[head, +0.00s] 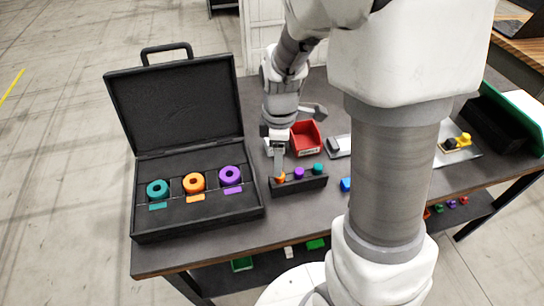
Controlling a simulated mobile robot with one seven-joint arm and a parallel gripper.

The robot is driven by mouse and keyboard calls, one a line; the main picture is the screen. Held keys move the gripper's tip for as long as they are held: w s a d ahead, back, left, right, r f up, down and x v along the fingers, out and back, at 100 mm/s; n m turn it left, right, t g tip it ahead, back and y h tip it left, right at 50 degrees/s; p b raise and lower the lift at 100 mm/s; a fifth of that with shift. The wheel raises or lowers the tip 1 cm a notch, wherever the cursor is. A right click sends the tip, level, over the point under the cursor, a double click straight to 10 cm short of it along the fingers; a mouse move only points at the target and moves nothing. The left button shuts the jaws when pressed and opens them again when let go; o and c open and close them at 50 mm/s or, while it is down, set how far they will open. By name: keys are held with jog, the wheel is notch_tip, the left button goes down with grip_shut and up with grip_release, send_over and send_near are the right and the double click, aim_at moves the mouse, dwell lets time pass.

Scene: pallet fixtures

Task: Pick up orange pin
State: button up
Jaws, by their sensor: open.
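The orange pin (280,177) stands in the left end of a black block (301,185). A purple pin (299,172) and a teal pin (318,168) stand in the same block to its right. My gripper (279,171) is pointed down at the orange pin, with its fingers at the pin's top. The fingers partly hide the pin, and I cannot tell whether they touch it. My gripper is open.
An open black case (140,222) with teal, orange and purple rings stands at the left of the table. A red bin (306,137) is behind the block. A blue piece (346,184) lies to the right. My arm hides part of the table.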

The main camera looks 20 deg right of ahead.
aim_at(279, 182)
jog(key=shift+w+d+f, duration=0.1)
jog(key=shift+f, duration=1.45)
jog(key=shift+d+f, duration=0.1)
jog(key=shift+f, duration=1.45)
grip_shut()
